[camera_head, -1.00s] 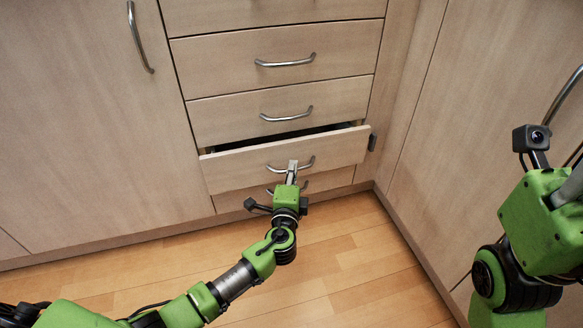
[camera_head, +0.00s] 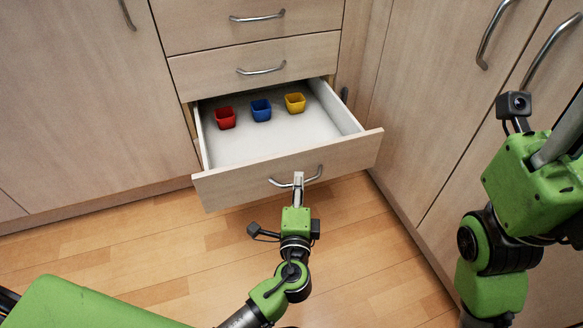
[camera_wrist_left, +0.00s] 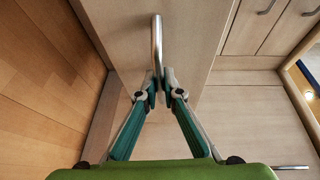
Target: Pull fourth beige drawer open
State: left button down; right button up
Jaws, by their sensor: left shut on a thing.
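The beige drawer (camera_head: 230,184) stands pulled well out from the cabinet, its white inside showing. My left gripper (camera_head: 298,180) is at the middle of its front, shut on the curved metal handle (camera_head: 279,183). In the left wrist view the two teal-sided fingers (camera_wrist_left: 158,88) close around the handle (camera_wrist_left: 157,40) in front of the drawer front (camera_wrist_left: 120,25). The lower drawer is hidden behind the open one. My right arm is at the right of the head view, but its fingers are not in view.
A red cup (camera_head: 225,118), a blue cup (camera_head: 261,110) and a yellow cup (camera_head: 295,103) sit inside the drawer. Closed drawers (camera_head: 215,73) are above. Cabinet doors with handles (camera_head: 495,35) stand at the right. Wooden floor (camera_head: 150,245) is clear in front.

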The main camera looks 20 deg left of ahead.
pick_arm(q)
jog(key=shift+s+d, duration=0.45)
jog(key=shift+s, duration=0.25)
jog(key=shift+s+d, duration=0.4)
jog(key=shift+s, duration=0.25)
jog(key=c, duration=2.2)
grip_release()
jog(key=shift+o, duration=0.2)
jog(key=f+v, duration=0.1)
jog(key=v, duration=1.1)
jog(key=shift+r, duration=0.45)
jog(key=shift+w+d, duration=0.15)
